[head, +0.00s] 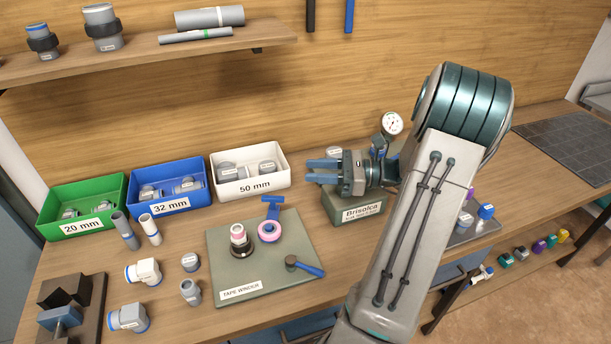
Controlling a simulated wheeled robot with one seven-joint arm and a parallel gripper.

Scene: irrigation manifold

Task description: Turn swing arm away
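The tape winder is a grey-green board (225,268) labelled "TAPE WINDER", lying on the bench. A grey fitting with a pink band (238,234) stands upright in a dark ring on it. Beside it, on the right, is a pink tape roll (270,231). A blue piece (272,205), apparently the swing arm, rises behind the roll; how it joins the roll is unclear. A dark knob with a blue handle (309,267) is at the board's right. My gripper (309,171) points left above the bench, behind and right of the blue piece. Its blue fingers are apart, with nothing visible between them.
Green (92,208), blue (165,187) and white (248,170) bins of fittings stand along the back left. A green "Brisalca" box (354,208) is below my gripper. Loose fittings (146,272) and a dark clamp block (72,300) lie left of the board.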

